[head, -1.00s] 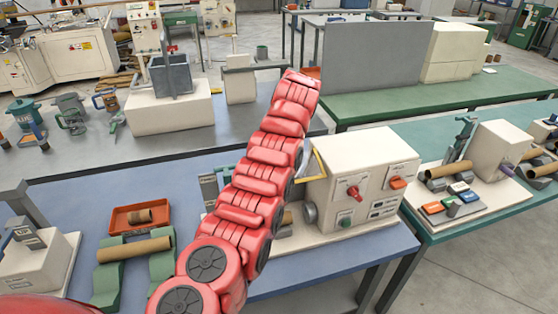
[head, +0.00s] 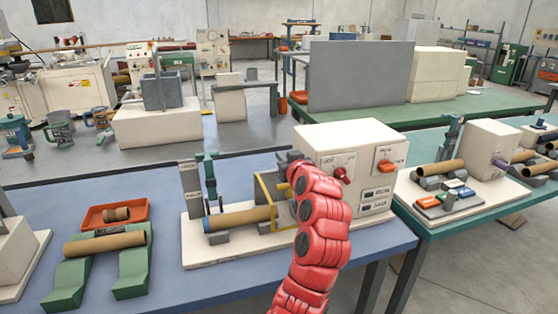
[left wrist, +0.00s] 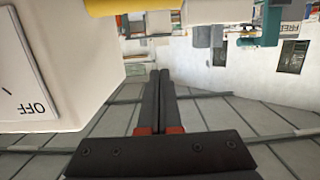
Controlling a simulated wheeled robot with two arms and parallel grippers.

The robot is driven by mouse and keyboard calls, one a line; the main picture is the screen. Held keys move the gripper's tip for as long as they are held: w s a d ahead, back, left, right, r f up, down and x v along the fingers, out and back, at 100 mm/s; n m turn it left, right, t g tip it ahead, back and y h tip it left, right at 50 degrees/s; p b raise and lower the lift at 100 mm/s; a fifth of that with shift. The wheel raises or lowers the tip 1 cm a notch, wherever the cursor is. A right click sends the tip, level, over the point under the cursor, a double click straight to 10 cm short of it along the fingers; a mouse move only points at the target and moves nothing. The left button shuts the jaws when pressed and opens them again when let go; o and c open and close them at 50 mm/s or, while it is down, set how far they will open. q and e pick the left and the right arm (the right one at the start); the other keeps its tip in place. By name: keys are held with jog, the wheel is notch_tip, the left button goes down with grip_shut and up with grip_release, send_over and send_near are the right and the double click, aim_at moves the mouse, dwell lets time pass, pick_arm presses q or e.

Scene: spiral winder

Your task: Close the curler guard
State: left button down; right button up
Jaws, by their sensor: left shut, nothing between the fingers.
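The curler guard (head: 261,195) is a yellow frame on the winder, by the right end of a brown tube (head: 240,218). My red left arm hides part of it in the head view. In the left wrist view a yellow bar (left wrist: 130,6) crosses the top edge, close to the white housing. My left gripper (left wrist: 160,74) is shut and empty, its dark fingers together, apart from the yellow bar. My right gripper is not in view.
The housing front has a red knob (head: 341,174) and an orange switch (head: 386,166). An orange tray (head: 113,217) and a green stand with a tube (head: 105,243) are at the left. Bare blue table (head: 205,283) lies in front of the winder.

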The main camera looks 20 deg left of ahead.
aim_at(287, 201)
pick_arm(q)
jog(key=s+f+t+y+b, duration=0.1)
jog(key=f+b, duration=0.1)
jog(key=b, duration=0.2)
jog(key=s+d+f+t+y+b, duration=0.1)
jog(key=f+b, duration=0.1)
jog(key=b, duration=0.3)
jog(key=s+d+f+t+b, duration=0.1)
jog(key=f+t+b, duration=0.1)
jog(key=f+b, duration=0.1)
jog(key=shift+d+y+b, duration=0.15)
jog(key=shift+y+b, duration=0.25)
jog(key=shift+b, duration=0.3)
jog(key=shift+s+d+t+b, duration=0.1)
jog(key=shift+s+t+b, duration=0.15)
jog(key=shift+b, duration=0.4)
